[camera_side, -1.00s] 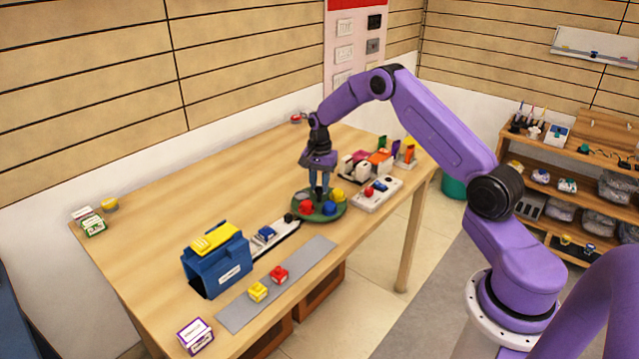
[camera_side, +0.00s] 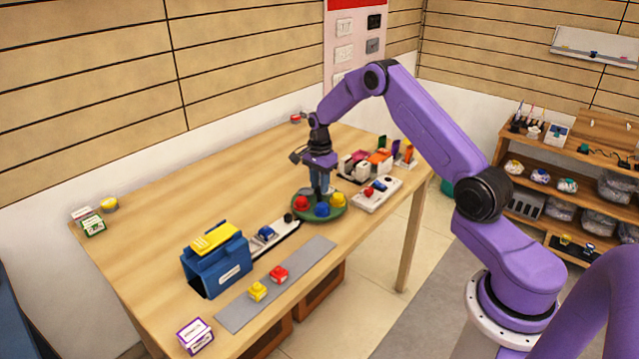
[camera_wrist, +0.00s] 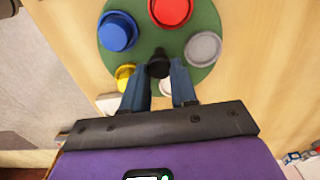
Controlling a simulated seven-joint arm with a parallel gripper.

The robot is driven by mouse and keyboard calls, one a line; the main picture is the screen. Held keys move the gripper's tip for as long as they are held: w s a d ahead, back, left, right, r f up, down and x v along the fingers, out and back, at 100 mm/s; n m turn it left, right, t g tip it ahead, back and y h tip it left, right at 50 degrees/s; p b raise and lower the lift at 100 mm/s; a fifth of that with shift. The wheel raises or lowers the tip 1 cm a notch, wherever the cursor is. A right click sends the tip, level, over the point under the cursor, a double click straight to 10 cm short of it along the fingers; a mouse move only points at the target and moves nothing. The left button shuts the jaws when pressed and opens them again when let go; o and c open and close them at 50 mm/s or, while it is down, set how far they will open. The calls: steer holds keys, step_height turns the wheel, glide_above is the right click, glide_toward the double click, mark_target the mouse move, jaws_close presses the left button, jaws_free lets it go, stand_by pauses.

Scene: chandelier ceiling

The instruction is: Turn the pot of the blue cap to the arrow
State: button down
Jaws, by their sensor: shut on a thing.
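A round green turntable (camera_side: 328,216) on the table carries coloured round caps in a ring, with a black knob (camera_wrist: 159,62) at its middle. The blue cap (camera_side: 321,209) is at the front edge in the side view and at upper left in the wrist view (camera_wrist: 117,32). The red cap (camera_side: 302,202) is to its left and the yellow cap (camera_side: 337,198) to its right. A grey cap (camera_wrist: 203,48) and a partly hidden white one (camera_wrist: 166,87) show in the wrist view. My gripper (camera_wrist: 160,72) points down, shut on the black knob. I cannot make out the arrow.
A white box with red and blue buttons (camera_side: 376,194) stands close right of the turntable. A white track with a blue piece (camera_side: 267,233) and a blue bin (camera_side: 216,263) are to the left. Red and yellow blocks lie on a grey strip (camera_side: 300,271).

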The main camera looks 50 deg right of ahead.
steer(key=shift+m, duration=2.4)
steer(key=shift+s+r+m, duration=0.1)
steer(key=shift+m, duration=2.5)
steer(key=c, duration=0.9)
jaws_free()
step_height(320, 180, up, 17)
steer(key=shift+r, duration=0.2)
steer(key=shift+a, duration=0.1)
